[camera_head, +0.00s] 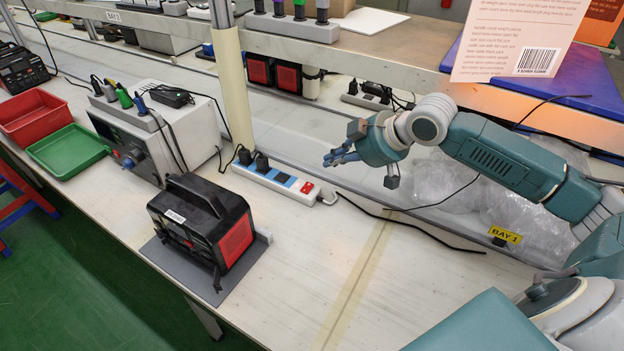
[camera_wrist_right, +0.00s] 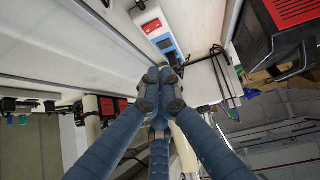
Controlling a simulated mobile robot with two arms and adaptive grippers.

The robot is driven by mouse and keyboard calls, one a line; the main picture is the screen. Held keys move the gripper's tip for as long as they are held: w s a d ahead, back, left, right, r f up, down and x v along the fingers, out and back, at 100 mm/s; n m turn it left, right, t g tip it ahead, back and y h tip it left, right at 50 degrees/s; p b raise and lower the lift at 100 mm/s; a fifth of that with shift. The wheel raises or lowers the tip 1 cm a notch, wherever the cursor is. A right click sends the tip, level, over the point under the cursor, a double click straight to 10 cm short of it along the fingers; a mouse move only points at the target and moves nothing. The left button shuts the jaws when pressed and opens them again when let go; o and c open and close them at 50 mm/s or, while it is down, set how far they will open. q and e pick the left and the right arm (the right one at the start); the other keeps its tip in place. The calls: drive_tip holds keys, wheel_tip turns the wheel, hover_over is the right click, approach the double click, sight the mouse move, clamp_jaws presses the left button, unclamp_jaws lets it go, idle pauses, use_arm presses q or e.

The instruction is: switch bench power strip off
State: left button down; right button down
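The white power strip (camera_head: 293,191) lies on the bench behind the black and red charger unit. Black plugs sit in its left end, blue sockets in its middle, and a red switch (camera_head: 307,188) at its right end. The right wrist view shows the strip with the red switch (camera_wrist_right: 152,26) above the fingertips. My right gripper (camera_head: 328,159) is in the air above and slightly right of the switch, apart from it. Its fingertips (camera_wrist_right: 160,88) are together with nothing between them. Whether the switch is on or off cannot be told. My left gripper is not in view.
The black and red charger unit (camera_head: 205,222) stands on a grey mat in front of the strip. A grey power supply (camera_head: 158,135) stands to its left. A post (camera_head: 232,85) rises behind the strip. A black cable (camera_head: 400,219) runs right across the bench.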

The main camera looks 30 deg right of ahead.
hover_over(307, 188)
drive_tip(key=s, duration=0.2)
drive_tip(key=f, duration=0.6)
drive_tip(key=shift+w+d+p, duration=0.25)
drive_tip(key=shift+d+p, duration=0.1)
drive_tip(key=shift+p, duration=0.05)
drive_tip(key=f, duration=0.3)
drive_tip(key=shift+w+d+f, duration=0.1)
drive_tip(key=shift+w+f, duration=0.15)
drive_tip(key=shift+f, duration=0.5)
drive_tip(key=shift+w+d+f+p, duration=0.15)
drive_tip(key=shift+d+f+p, duration=0.15)
drive_tip(key=shift+p, duration=0.45)
drive_tip(key=shift+f, duration=0.1)
drive_tip(key=shift+a, duration=0.1)
